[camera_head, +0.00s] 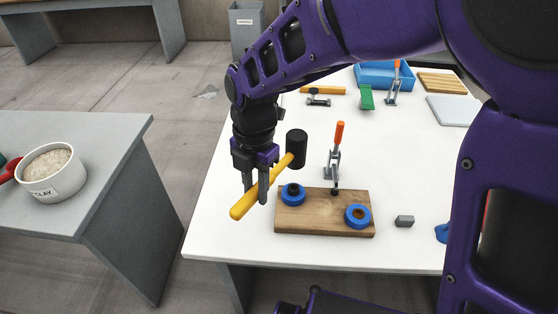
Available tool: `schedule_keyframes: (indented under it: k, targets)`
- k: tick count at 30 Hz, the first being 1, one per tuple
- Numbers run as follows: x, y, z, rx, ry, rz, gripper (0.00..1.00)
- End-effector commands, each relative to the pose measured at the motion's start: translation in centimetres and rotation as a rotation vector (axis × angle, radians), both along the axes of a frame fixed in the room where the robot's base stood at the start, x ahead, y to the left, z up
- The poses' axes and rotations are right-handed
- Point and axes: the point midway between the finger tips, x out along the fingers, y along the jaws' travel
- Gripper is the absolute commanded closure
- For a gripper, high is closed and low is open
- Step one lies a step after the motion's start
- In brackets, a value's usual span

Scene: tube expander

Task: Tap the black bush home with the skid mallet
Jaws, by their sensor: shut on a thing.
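My gripper (256,190) is shut on the yellow handle of the mallet (243,206). The mallet's black head (296,147) points to the upper right and looks raised above the white table. Below and right of the gripper is a wooden board (322,217) with two blue rings. The left ring (293,199) has a black piece, seemingly the black bush (293,188), in its middle. How deep the bush sits is too small to tell. An orange-handled toggle clamp (335,162) stands at the board's back edge.
The white table (225,225) also holds a small grey block (404,221), a blue item (441,233), a green piece (366,97), a blue tray (380,75) and another orange-handled clamp (394,85). A grey bench (110,145) with a bowl (52,178) stands left, across a gap.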

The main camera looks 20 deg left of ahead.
Motion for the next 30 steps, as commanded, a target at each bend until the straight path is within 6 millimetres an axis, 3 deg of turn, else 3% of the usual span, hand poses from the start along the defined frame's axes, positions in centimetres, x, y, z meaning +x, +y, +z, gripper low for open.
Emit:
schedule_keyframes:
  k: [11, 30]
  targets:
    - [0.0, 0.1, 0.2, 0.001, -0.006, 0.000, 1.00]
    - [0.0, 0.1, -4.1, 0.002, -0.005, -0.003, 1.00]
